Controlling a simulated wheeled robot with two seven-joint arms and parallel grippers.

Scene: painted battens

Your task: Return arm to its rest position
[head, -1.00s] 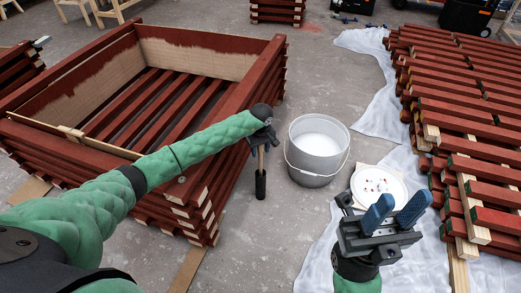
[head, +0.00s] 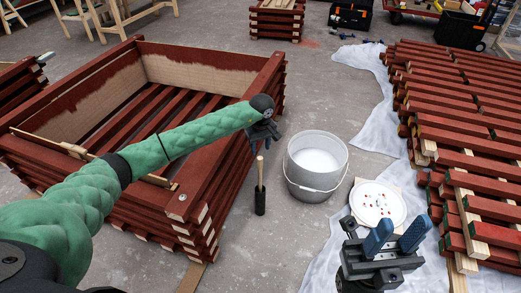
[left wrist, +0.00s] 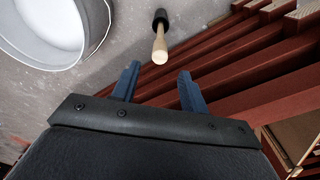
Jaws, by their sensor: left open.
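My left arm reaches in from the left over the red batten crate. Its gripper (head: 265,133) is beside the crate's right wall, above a brush with a pale wooden handle and black head (head: 260,188). In the left wrist view my left gripper (left wrist: 158,82) has its two blue fingers apart with nothing between them, and the brush (left wrist: 160,42) stands beyond the tips, apart from them. My right gripper (head: 395,236) is at the lower right near the white lid; its two blue fingers are spread apart and empty.
A grey bucket of white paint (head: 316,168) stands right of the brush. The red batten crate (head: 215,200) fills the left; stacked red battens (head: 455,110) fill the right.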

